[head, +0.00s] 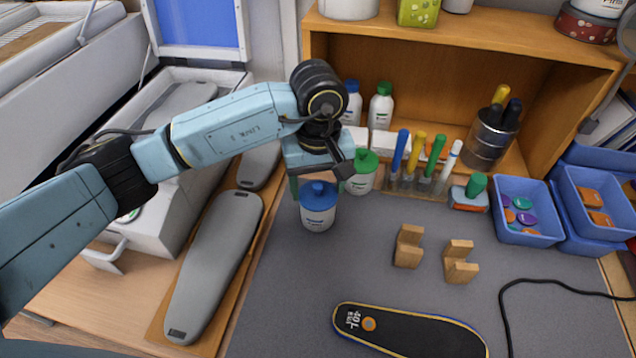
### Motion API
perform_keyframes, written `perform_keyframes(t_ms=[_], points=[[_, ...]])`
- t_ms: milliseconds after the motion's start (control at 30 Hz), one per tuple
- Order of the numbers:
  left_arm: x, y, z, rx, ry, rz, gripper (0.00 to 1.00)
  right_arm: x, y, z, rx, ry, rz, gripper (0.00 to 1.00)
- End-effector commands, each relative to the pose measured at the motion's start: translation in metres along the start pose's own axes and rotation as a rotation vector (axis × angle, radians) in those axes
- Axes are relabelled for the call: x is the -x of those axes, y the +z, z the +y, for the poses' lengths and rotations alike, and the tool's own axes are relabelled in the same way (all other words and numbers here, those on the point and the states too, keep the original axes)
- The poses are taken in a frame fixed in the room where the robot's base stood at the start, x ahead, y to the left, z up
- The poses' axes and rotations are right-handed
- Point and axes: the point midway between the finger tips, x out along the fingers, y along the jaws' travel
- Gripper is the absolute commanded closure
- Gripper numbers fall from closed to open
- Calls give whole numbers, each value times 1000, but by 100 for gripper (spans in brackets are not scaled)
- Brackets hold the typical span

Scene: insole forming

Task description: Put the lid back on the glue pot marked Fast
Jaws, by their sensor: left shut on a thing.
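A white glue pot (318,222) stands upright on the grey mat, with a blue lid (319,196) at its top. My left gripper (318,188) points down from above and is shut on the blue lid. The lid looks level and in line with the pot; I cannot tell whether it is fully seated. A second white pot (359,185) with a green lid (366,161) stands behind it to the right, partly hidden by my gripper. The label writing on both pots is too small to read. My right gripper is not in view.
Coloured markers (420,158) stand in a rack right of the pots. Two wooden blocks (408,247) and a black insole (410,331) lie on the mat (290,290). Blue bins (527,210) stand at the right. Grey insoles (215,265) lie at the left. The mat's front left is clear.

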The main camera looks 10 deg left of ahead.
Motion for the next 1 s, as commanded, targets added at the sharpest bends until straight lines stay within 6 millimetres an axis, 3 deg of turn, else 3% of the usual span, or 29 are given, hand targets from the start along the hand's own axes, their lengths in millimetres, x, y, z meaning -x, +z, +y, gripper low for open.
perform_keyframes(t_ms=[467,500,633,1000], points=[[0,0,0,1,0,0,54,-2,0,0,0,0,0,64],[0,0,0,1,0,0,27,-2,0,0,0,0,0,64],[0,0,0,1,0,0,10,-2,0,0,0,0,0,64],[0,0,0,1,0,-1,0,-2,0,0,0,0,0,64]])
